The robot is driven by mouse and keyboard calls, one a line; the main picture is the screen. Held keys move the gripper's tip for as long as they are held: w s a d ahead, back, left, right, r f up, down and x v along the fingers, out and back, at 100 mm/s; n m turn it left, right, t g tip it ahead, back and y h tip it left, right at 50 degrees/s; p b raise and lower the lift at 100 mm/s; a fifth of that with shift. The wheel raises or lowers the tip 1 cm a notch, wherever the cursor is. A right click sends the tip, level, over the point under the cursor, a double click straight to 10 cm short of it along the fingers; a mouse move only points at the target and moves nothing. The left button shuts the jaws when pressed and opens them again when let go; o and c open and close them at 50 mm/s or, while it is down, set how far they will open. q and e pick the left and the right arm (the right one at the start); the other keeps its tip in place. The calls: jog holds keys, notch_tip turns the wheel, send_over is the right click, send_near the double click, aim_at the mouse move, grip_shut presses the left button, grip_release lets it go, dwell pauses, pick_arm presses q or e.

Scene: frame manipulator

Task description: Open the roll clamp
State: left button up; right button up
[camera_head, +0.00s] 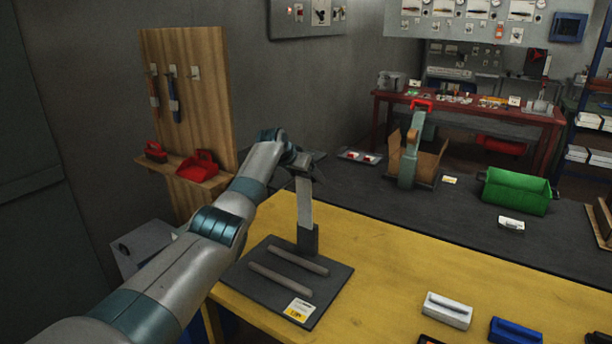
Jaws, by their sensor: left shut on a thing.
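The roll clamp appears to be the dark base plate (325,292) on the near left of the yellow table, with two grey rods lying across it and a yellow-white label at its front corner. A light grey upright bar (305,208) rises from a dark block at the back of the plate. My left arm reaches in from the lower left. My left gripper (303,172) is at the top of this bar and shut on it; its fingers are small and dark, so the exact grip is unclear. My right gripper is out of view.
A white block (447,310) and a blue block (515,331) lie on the near right of the yellow table (400,265). Behind is a dark bench (385,209) with a cardboard box (427,165) and a green bin (515,192). A wooden tool board (215,85) stands left.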

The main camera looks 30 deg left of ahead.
pick_arm(q)
jog(key=shift+s+f, duration=0.1)
jog(key=shift+f, duration=0.15)
jog(key=o, duration=1.3)
jog(key=shift+o, duration=1.1)
jog(key=shift+f, duration=0.1)
jog(key=shift+w, duration=0.2)
jog(key=shift+s+r, duration=0.2)
jog(key=shift+r, duration=0.15)
jog(key=shift+s+a+r, duration=0.1)
jog(key=shift+s+r, duration=0.2)
jog(key=b+v, duration=0.5)
jog(key=v, duration=1)
jog(key=shift+s+r+b, duration=0.25)
jog(key=shift+r+b, duration=0.05)
jog(key=shift+b, duration=0.1)
